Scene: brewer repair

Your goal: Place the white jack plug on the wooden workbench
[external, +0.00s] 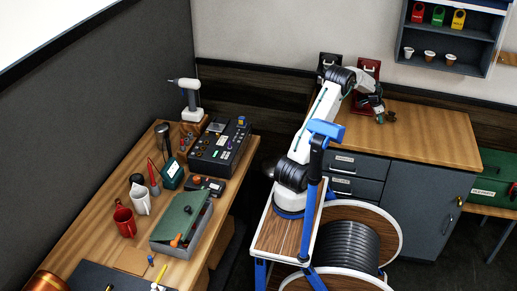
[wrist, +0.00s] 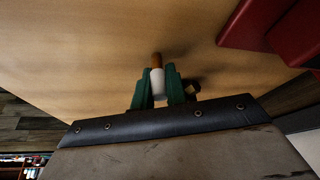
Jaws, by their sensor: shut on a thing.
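The white jack plug (wrist: 158,83) is between the green fingers of my gripper (wrist: 160,78) in the wrist view. My gripper is shut on it, and its copper-brown tip sticks out past the fingertips. The wooden top (wrist: 90,60) fills the view behind it; I cannot tell whether the plug touches it. In the external view my gripper (external: 377,108) is low over the wooden-topped cabinet (external: 435,125) at the back, and the plug cannot be made out there. Another wooden workbench (external: 100,210) stands at the left.
A red machine (external: 368,72) stands at the back beside my gripper; a red body (wrist: 270,28) shows in the wrist view. A small dark object (external: 391,116) is beside the gripper. The cabinet top is clear to the right.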

